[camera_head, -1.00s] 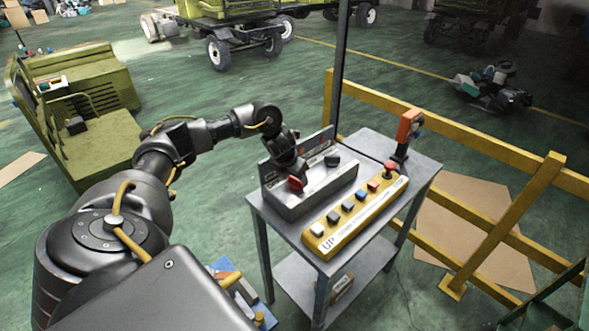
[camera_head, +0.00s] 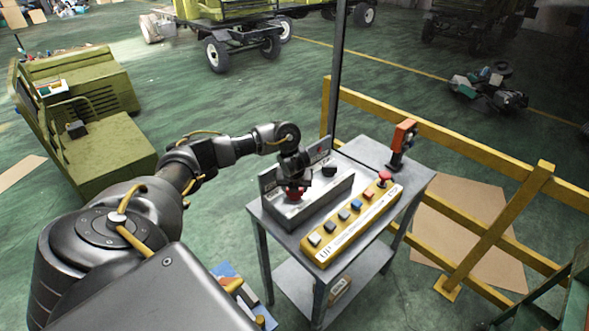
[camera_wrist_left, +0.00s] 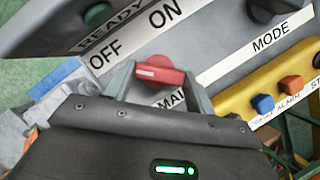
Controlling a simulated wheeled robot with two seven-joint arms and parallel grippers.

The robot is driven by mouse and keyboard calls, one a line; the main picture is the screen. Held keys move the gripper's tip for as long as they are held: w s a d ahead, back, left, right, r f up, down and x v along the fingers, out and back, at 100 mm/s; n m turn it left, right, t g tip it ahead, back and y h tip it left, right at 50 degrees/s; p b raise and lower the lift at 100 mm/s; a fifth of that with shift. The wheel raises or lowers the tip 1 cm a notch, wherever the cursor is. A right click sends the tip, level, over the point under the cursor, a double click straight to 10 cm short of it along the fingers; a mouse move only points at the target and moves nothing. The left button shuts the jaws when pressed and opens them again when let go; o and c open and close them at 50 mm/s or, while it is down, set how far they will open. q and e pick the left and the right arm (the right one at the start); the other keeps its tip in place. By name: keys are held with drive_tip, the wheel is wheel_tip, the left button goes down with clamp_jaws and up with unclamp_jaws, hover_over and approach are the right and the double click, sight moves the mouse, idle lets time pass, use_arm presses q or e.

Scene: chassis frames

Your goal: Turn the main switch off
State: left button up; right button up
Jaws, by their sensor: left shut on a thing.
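The main switch is a red knob (camera_wrist_left: 160,72) with a white mark at its left end in the left wrist view. It sits on the grey control box (camera_head: 318,203), beside OFF and ON labels and a partly hidden "MAI..." label. My left gripper (camera_wrist_left: 158,78) is shut on the knob, one finger at each side. In the head view the gripper (camera_head: 296,184) is over the box and the red knob (camera_head: 294,194) shows just below it. My right gripper is not in view.
The box stands on a grey metal table (camera_head: 372,152). A yellow button panel (camera_head: 352,226) lies beside it, and an orange-handled lever (camera_head: 403,135) stands at the back right. A dark knob (camera_head: 330,170) is on the box. A yellow railing (camera_head: 455,147) runs behind the table.

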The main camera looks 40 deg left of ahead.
use_arm(q)
drive_tip(key=shift+w+a+r, duration=0.1)
idle(0.3)
drive_tip(key=o, duration=1)
drive_tip(key=shift+r, duration=0.2)
drive_tip(key=shift+v, duration=5.15)
drive_tip(key=shift+f, duration=0.1)
